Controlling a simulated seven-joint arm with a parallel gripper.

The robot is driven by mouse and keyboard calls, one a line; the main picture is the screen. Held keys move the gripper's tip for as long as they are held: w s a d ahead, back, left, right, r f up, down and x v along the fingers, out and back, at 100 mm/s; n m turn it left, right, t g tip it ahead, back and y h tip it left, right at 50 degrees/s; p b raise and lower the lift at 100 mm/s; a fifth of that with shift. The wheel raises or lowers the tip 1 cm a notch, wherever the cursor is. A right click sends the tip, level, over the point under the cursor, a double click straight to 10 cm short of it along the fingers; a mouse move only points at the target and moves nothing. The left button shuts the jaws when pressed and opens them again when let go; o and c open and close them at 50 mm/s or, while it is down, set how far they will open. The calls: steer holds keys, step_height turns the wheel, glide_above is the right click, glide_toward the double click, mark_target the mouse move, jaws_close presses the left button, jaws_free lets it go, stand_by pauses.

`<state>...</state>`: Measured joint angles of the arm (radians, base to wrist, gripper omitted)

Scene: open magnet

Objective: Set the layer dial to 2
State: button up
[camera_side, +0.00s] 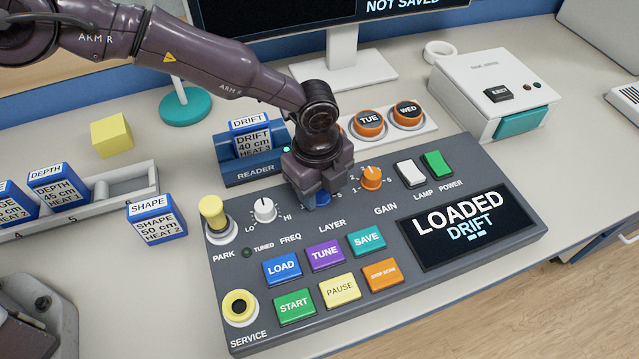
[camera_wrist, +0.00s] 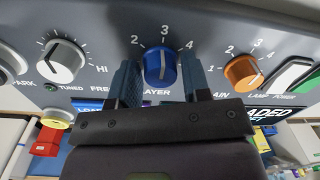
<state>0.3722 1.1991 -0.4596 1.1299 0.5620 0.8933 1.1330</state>
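The layer dial is the blue knob (camera_wrist: 161,66) on the console, labelled LAYER. In the wrist view its white pointer line points up at the 3, with 2 to the left and 4 to the right. My gripper (camera_wrist: 161,82) is down at the dial, one finger on its left and one on its right. The fingers lie very close to the knob's sides; I cannot tell whether they press on it. In the side view my gripper (camera_side: 318,200) hides most of the blue dial (camera_side: 323,199).
The white FREQ knob (camera_side: 265,210) is left of the dial and the orange GAIN knob (camera_side: 372,178) close on its right. The card reader (camera_side: 254,171) stands behind. Coloured buttons and a screen (camera_side: 466,226) reading LOADED DRIFT lie in front and right.

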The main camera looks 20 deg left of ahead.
steer(key=c, duration=0.6)
steer(key=shift+n, duration=0.3)
steer(key=n, duration=0.9)
stand_by(0.5)
steer(key=o, duration=0.9)
steer(key=shift+o, duration=0.2)
steer(key=shift+r, duration=0.1)
